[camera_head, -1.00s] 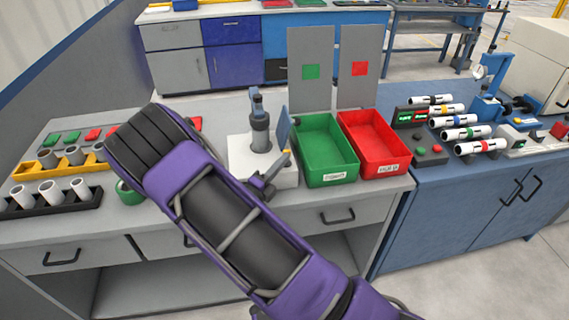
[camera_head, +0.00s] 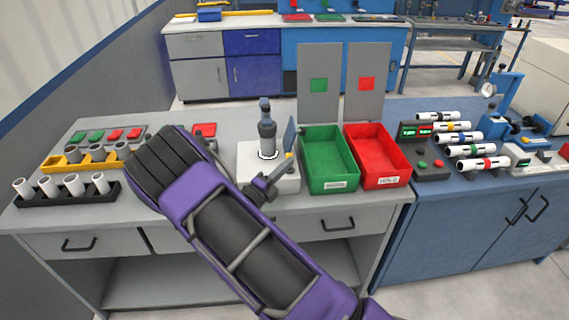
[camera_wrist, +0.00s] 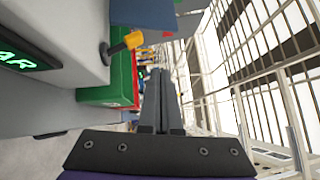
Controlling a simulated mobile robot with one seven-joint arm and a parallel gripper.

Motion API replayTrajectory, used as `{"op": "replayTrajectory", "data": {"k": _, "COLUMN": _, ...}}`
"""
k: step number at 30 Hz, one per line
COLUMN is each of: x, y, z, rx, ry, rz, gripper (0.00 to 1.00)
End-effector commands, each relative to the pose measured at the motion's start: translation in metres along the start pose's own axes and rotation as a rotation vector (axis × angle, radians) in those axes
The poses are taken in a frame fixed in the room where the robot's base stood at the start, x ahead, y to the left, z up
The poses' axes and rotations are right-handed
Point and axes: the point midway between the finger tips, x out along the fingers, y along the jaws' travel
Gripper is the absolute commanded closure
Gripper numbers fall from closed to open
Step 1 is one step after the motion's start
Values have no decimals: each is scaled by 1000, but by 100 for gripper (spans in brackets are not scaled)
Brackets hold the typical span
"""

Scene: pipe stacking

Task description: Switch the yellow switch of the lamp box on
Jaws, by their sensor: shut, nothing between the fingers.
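The lamp box is a pale grey-white box (camera_head: 284,184) on the grey bench, left of the green bin. A green-lit display with the letters "AR" shows on its face in the wrist view (camera_wrist: 22,60). The yellow switch (camera_wrist: 133,40) is a short lever with a dark base on the box's side. It also shows small in the head view (camera_head: 290,155). My gripper (camera_wrist: 161,72) is shut and empty. In the wrist view its fingers lie to the right of the switch, apart from it. In the head view my arm hides part of the bench.
A green bin (camera_head: 327,182) and a red bin (camera_head: 387,178) stand right of the box; the green one is close. A dark upright device (camera_head: 266,128) and a blue panel (camera_head: 290,133) rise at the box. Racks with white tubes (camera_head: 72,197) stand at left.

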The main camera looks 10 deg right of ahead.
Motion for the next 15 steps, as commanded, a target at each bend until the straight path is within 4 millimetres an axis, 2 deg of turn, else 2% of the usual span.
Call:
{"op": "replayTrajectory", "data": {"k": 2, "x": -6, "y": -7, "z": -2, "rx": 0, "ry": 0, "rz": 1, "gripper": 100}}
{"op": "replayTrajectory", "data": {"k": 3, "x": -18, "y": -10, "z": 1, "rx": 3, "ry": -4, "rz": 1, "gripper": 100}}
{"op": "replayTrajectory", "data": {"k": 9, "x": -59, "y": -29, "z": 4, "rx": 1, "ry": -2, "rz": 2, "gripper": 100}}
{"op": "replayTrajectory", "data": {"k": 15, "x": -84, "y": -40, "z": 6, "rx": 1, "ry": 0, "rz": 1, "gripper": 100}}
